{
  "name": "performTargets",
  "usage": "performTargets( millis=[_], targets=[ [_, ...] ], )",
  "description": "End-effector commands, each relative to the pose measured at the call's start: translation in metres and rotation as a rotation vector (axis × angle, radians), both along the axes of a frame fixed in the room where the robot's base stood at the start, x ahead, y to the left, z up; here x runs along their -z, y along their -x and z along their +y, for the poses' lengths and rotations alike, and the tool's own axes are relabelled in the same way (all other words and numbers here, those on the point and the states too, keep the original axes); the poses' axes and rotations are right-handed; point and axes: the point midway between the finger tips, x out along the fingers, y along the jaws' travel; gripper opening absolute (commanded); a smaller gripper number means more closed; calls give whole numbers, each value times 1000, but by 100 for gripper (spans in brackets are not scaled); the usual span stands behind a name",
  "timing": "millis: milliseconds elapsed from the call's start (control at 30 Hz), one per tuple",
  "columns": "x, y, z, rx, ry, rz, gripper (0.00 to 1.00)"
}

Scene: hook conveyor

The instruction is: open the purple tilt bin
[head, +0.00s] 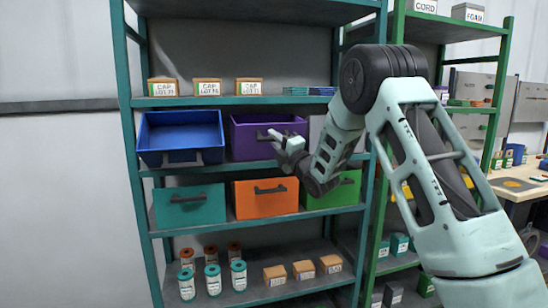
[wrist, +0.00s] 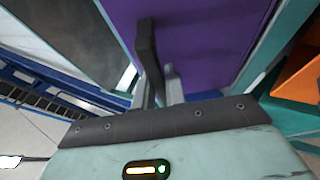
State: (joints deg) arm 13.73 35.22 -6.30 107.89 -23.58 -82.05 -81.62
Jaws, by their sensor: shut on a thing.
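The purple tilt bin (head: 243,143) sits on the upper bin row of the teal shelf, right of the blue bin. My arm partly covers its front in the head view. Its purple front (wrist: 215,35) fills the upper middle of the wrist view, with a dark handle (wrist: 147,42) standing out from it. My gripper (head: 274,137) is at the front of this bin. In the wrist view my gripper (wrist: 163,88) is shut on the handle. I cannot tell how far the purple bin is tilted.
The blue bin (head: 182,158) is tilted forward, showing its inside. Teal (head: 188,207), orange (head: 265,205) and green (head: 345,192) bins stand in the row below. Small boxes (head: 207,87) stand on the shelf above; jars (head: 212,279) and boxes stand below. My arm covers the right side.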

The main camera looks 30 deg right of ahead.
Motion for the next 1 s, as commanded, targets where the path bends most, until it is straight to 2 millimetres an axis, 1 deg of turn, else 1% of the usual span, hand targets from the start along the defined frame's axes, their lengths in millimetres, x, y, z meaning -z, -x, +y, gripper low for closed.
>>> performTargets(
  millis=[33, 700, 1000],
  targets=[
    [15, 2, 0, 1, 6, -23, 0],
    [43, 21, 5, 1, 90, -314, 0],
    [51, 26, 7, 1, 117, -412, 0]
  ],
)
